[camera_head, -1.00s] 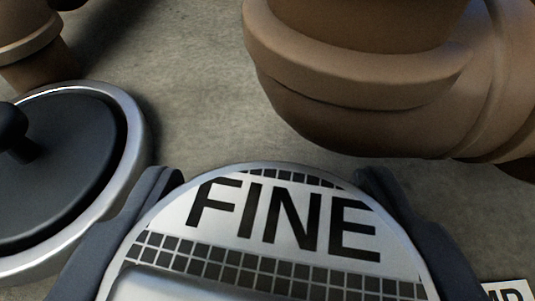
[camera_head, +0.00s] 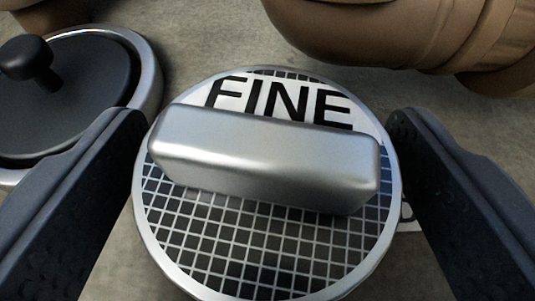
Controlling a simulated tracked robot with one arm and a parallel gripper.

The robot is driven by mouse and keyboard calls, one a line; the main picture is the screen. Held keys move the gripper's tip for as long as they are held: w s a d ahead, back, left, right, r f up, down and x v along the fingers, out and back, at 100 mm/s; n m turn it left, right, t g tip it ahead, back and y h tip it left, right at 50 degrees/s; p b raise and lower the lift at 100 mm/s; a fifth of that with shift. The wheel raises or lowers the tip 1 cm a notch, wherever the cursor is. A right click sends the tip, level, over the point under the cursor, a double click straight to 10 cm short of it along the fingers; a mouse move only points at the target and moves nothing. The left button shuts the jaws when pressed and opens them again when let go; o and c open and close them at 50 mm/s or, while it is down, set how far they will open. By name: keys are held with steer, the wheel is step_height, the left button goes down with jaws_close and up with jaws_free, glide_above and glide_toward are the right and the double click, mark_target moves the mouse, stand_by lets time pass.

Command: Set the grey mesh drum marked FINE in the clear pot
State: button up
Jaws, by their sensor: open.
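The grey mesh drum marked FINE (camera_head: 265,245) shows from above in the middle of the view. It has a round silver rim, a dark grid top, a white label and a silver bar handle (camera_head: 262,158) across it. My gripper (camera_head: 268,130) is open, with one dark finger on each side of the drum. The fingers look close to the rim; I cannot tell whether they touch it. No clear pot shows in this view.
A round silver-rimmed thing with a dark lid and black knob (camera_head: 28,58) stands close at the left. Large brown pipes (camera_head: 390,30) lie behind at the upper right. A white label (camera_head: 408,216) partly shows behind the right finger. Bare concrete floor (camera_head: 205,45) lies between.

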steer(key=v, duration=1)
steer(key=shift+p, duration=0.4)
